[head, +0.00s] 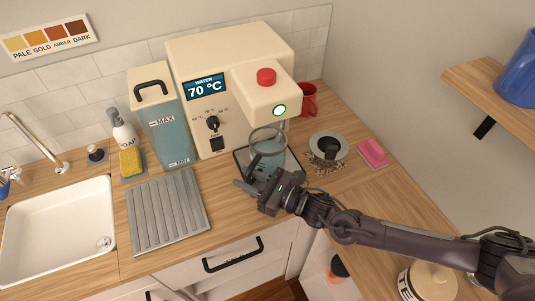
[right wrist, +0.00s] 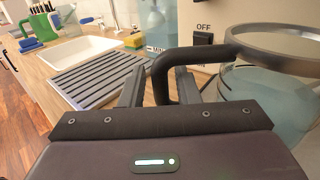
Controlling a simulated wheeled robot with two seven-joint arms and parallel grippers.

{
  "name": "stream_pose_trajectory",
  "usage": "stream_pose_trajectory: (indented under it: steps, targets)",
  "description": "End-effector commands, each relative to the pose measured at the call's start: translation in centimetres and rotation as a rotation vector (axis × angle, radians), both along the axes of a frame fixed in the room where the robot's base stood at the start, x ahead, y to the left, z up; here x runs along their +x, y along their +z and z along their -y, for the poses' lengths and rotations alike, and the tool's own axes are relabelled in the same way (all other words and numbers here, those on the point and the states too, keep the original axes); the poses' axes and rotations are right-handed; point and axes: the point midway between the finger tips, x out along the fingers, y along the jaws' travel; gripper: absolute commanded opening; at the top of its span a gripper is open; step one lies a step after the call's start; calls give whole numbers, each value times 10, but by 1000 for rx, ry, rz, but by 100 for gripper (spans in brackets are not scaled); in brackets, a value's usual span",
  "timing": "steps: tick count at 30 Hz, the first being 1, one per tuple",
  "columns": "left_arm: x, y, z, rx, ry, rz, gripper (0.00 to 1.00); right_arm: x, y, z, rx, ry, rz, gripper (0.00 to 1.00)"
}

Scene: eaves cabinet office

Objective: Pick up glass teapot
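The glass teapot (head: 267,151) stands on the drip tray under the spout of the cream water dispenser. It has a grey rim and bluish clear sides, and it also shows at the right of the right wrist view (right wrist: 262,88). Its dark handle (right wrist: 160,66) reaches toward my right gripper. My right gripper (head: 250,180) is at the near side of the teapot. In the right wrist view its two fingers (right wrist: 160,88) stand apart, one on each side of the handle's vertical part. My left gripper is not in view.
The dispenser (head: 190,55) stands close behind and above the teapot. A ribbed drying rack (head: 167,210) and the sink (head: 55,235) lie to the left.

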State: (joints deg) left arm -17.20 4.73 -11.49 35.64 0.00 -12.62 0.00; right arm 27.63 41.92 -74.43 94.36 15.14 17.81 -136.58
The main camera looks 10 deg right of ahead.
Motion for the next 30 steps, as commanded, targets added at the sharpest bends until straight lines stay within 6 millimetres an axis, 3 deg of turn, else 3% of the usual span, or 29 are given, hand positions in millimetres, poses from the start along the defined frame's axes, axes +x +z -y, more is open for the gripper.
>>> stream_pose_trajectory:
  steps: [1, 6, 30]
  targets:
    - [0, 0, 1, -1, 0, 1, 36, 0, 0, 0, 0, 0, 0, 22]
    - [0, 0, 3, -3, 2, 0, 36, 0, 0, 0, 0, 0, 0, 0]
    - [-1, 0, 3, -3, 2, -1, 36, 0, 0, 0, 0, 0, 0, 0]
